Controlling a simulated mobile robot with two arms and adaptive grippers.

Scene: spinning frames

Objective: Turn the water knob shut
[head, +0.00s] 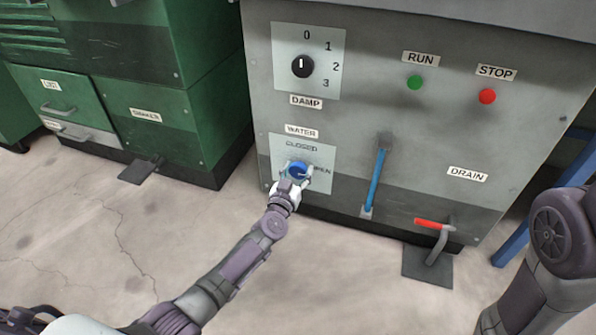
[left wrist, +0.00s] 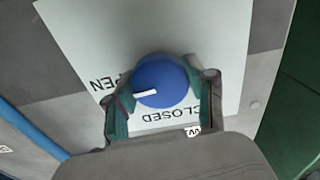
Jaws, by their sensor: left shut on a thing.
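The blue round water knob (head: 299,171) sits on a pale plate (head: 283,149) under the WATER label on the grey machine's front. The plate reads CLOSED above the knob and OPEN, partly hidden, to its right. My left gripper (head: 296,173) has its fingers on either side of the knob and is shut on it. The left wrist view shows the knob (left wrist: 162,78) close up between both fingers (left wrist: 162,95). Its white mark points left there, near the OPEN lettering and slightly toward the CLOSED side. My right arm shows at the right edge; its gripper is out of view.
Above is the black DAMP dial (head: 302,67). A blue lever (head: 376,180) stands right of the knob. A green RUN button (head: 414,82), red STOP button (head: 487,96) and red-handled drain lever (head: 433,225) are farther right. Green cabinets (head: 150,115) stand left.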

